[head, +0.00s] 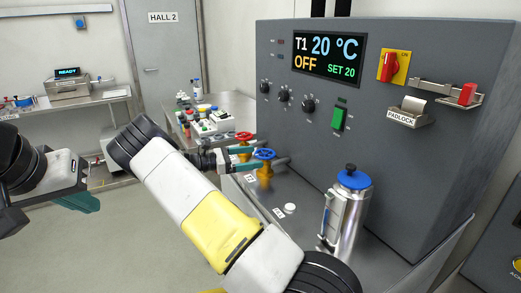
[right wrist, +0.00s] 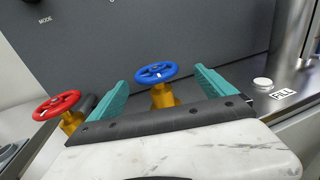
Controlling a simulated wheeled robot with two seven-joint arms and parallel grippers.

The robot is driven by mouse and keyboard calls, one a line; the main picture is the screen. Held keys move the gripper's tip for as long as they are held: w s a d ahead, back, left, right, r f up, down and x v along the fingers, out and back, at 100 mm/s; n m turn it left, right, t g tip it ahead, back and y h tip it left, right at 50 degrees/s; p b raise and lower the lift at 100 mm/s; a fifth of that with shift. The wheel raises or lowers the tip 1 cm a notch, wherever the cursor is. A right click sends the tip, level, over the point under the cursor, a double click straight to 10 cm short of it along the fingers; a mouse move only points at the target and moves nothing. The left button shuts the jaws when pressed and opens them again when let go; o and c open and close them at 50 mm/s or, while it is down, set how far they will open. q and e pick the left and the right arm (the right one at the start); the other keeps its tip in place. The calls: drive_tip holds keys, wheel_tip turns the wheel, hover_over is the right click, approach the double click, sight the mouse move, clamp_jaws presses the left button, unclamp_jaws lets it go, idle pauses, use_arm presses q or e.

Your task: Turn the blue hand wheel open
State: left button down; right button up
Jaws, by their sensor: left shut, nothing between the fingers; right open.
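The blue hand wheel (head: 264,154) sits on a brass valve body on the metal bench, beside the red hand wheel (head: 243,136). My right gripper (head: 248,157) is open, its teal fingers pointing at the blue wheel. In the right wrist view the blue wheel (right wrist: 157,73) shows between the two open fingers, with a white mark on it; I cannot tell whether they touch it. The red wheel (right wrist: 57,105) is outside the fingers, to the left. My left gripper (head: 80,202) is shut and empty at the far left, away from the bench.
A steel flask with a blue top (head: 349,205) stands on the bench, right of the wheels. A white round button (head: 290,208) lies nearer. The grey control panel (head: 400,150) rises behind, its display reading OFF. Bottles and small items crowd the bench further back.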

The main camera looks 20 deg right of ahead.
sight(272, 151)
drive_tip(key=shift+w+d, duration=0.3)
drive_tip(key=shift+d, duration=0.3)
drive_tip(key=d, duration=0.7)
drive_tip(key=shift+s+d, duration=0.2)
drive_tip(key=c, duration=1.4)
drive_tip(key=shift+o, duration=0.2)
drive_tip(key=shift+n+t, duration=0.5)
drive_tip(key=shift+t, duration=0.1)
